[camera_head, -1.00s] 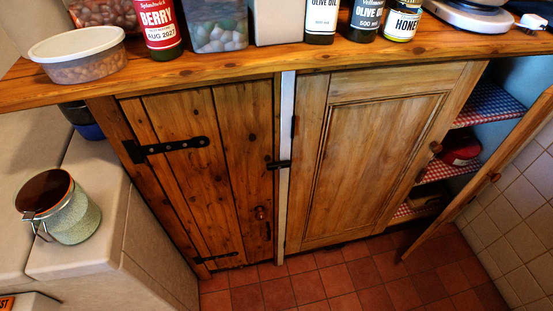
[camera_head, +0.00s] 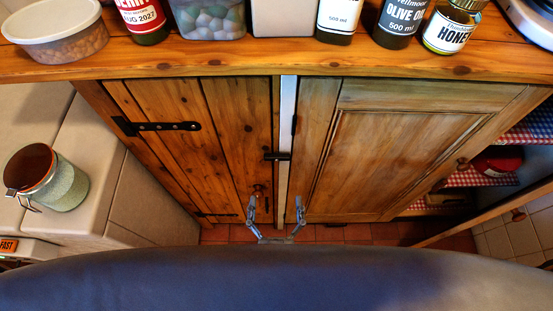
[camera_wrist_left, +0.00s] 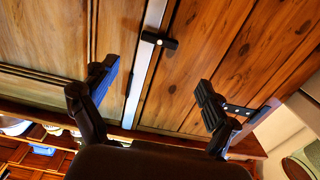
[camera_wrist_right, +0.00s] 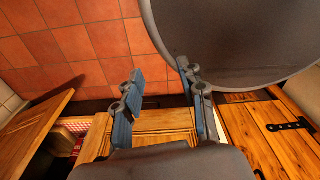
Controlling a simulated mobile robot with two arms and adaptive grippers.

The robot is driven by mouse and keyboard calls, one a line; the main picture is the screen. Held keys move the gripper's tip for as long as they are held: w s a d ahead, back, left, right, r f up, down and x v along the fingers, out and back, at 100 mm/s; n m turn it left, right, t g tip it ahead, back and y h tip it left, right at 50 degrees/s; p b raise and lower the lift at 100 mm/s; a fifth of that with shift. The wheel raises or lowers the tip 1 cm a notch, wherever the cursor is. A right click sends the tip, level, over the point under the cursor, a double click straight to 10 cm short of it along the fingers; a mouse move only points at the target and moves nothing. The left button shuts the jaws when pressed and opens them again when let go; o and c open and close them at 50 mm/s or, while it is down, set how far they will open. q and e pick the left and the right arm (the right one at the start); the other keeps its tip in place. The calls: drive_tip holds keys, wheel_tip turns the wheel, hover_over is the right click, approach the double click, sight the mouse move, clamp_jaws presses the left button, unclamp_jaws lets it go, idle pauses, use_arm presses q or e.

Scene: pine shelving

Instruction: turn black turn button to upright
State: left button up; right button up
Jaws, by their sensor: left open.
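The black turn button (camera_head: 277,156) lies level across the pale upright strip (camera_head: 287,120) between the two cupboard doors. In the left wrist view the turn button (camera_wrist_left: 159,41) shows as a short dark bar with a light dot, beyond the fingertips and apart from them. My left gripper (camera_head: 275,212) is open and empty, below the turn button in the head view; its fingers also show in the left wrist view (camera_wrist_left: 158,85). My right gripper (camera_wrist_right: 163,92) shows only in its own wrist view, open and empty.
The worktop (camera_head: 270,62) above carries bottles and tubs. A glass jar (camera_head: 62,186) stands on the left ledge. An open door (camera_head: 490,215) is at right.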

sight(277, 159)
use_arm(q)
drive_tip(key=w+p, duration=0.1)
drive_tip(key=w, duration=0.8)
drive_tip(key=shift+w+d, duration=0.15)
drive_tip(key=shift+w, duration=0.5)
use_arm(e)
drive_tip(key=shift+w+d+r, duration=0.65)
drive_tip(key=shift+w+r, duration=0.2)
drive_tip(key=shift+w, duration=0.1)
use_arm(q)
drive_tip(key=shift+c, duration=0.2)
use_arm(e)
drive_tip(key=shift+s, duration=0.2)
use_arm(q)
drive_tip(key=c, duration=1.1)
use_arm(e)
drive_tip(key=shift+s+a, duration=0.1)
drive_tip(key=shift+a, duration=0.05)
